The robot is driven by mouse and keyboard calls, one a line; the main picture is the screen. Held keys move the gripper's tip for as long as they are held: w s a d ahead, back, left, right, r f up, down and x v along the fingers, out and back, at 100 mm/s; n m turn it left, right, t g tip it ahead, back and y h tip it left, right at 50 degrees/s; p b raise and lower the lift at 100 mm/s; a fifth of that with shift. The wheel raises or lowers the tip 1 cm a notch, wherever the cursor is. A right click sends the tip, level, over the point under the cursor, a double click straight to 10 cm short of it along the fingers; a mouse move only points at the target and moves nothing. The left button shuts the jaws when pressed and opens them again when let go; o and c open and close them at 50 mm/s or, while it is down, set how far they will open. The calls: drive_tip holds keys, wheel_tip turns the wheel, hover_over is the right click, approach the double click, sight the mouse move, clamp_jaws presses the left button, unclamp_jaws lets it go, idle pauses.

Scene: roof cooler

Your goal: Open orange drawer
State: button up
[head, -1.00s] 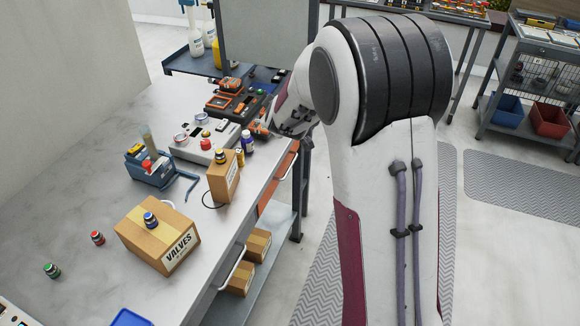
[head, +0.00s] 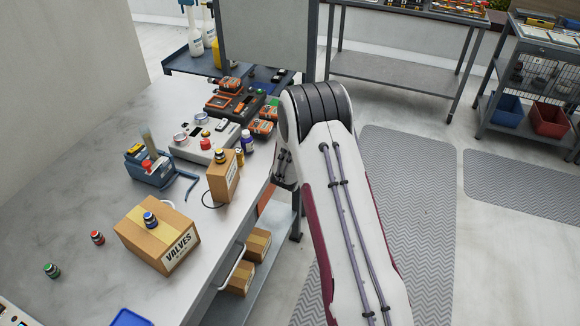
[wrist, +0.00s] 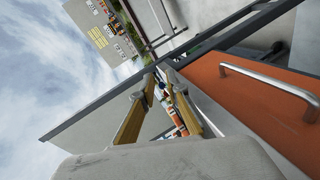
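The orange drawer front (wrist: 260,100) fills the right of the wrist view, with a silver bar handle (wrist: 270,82) across it. It looks closed. In the head view only a sliver of the orange drawer (head: 266,197) shows under the bench top's edge; my arm covers the rest, including the handle. My gripper (wrist: 158,80) is in the wrist view, with its two yellow-padded fingers apart and nothing between them. The drawer and handle lie to the right of the fingers, apart from them.
The bench top (head: 90,200) holds a VALVES box (head: 160,240), a smaller box (head: 222,178), a blue caddy (head: 150,170) and several jars. Open floor lies to the right.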

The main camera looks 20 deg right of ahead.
drive_tip(key=s+a+f+t, duration=0.3)
drive_tip(key=a+f, duration=0.1)
drive_tip(key=f, duration=0.3)
drive_tip(key=s+a+f+t, duration=0.2)
drive_tip(key=a+f+t, duration=0.1)
drive_tip(key=a+f, duration=0.2)
drive_tip(key=shift+s+a+f+m+t, duration=0.2)
drive_tip(key=shift+s+f+m+t, duration=0.15)
drive_tip(key=shift+f, duration=0.7)
drive_tip(key=shift+x, duration=3.9)
clamp_jaws()
drive_tip(key=shift+s, duration=0.15)
